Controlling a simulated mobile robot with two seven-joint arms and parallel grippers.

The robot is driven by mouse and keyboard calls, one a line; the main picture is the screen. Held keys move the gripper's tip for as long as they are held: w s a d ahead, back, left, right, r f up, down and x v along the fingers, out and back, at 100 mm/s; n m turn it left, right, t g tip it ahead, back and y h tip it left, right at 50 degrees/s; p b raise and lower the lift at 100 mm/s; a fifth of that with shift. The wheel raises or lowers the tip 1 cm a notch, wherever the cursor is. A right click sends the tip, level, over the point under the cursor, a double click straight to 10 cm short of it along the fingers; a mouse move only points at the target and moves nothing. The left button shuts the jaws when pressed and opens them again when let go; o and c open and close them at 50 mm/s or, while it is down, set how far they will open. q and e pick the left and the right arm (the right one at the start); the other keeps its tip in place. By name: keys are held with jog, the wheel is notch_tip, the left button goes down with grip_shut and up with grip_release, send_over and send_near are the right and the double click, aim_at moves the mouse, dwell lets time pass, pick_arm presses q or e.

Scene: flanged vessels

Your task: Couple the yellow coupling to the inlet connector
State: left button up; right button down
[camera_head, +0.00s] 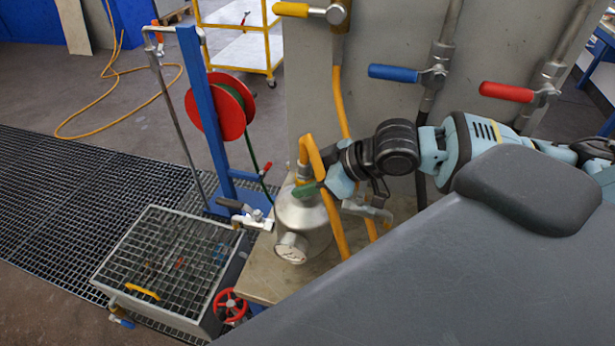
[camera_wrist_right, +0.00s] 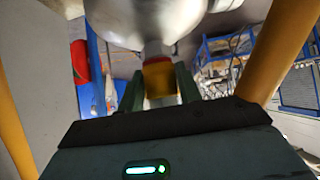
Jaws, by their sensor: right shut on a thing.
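My right gripper (camera_head: 305,188) is at the top of the silvery vessel (camera_head: 305,218), its arm coming in from the right. In the right wrist view its dark green fingers stand either side of the yellow coupling (camera_wrist_right: 160,80), and it is shut on it. The coupling lines up with the metal inlet connector (camera_wrist_right: 156,49) on the vessel. They look to be touching, but I cannot tell whether they are locked. A yellow hose (camera_head: 313,155) loops up by the gripper. The fingers hide part of the joint. My left gripper is not in view.
Yellow (camera_head: 291,9), blue (camera_head: 393,72) and red (camera_head: 507,91) valve handles sit on pipes at the back panel. A blue post with a red hose reel (camera_head: 232,104) stands left. A grated tray (camera_head: 165,262) and red handwheel (camera_head: 230,305) are low in front.

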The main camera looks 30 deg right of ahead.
jog(key=shift+f, duration=0.15)
jog(key=c, duration=0.9)
grip_release()
jog(key=v, duration=0.5)
jog(key=shift+s+d+r, duration=0.15)
jog(key=shift+s+r, duration=0.1)
jog(key=shift+v, duration=1.05)
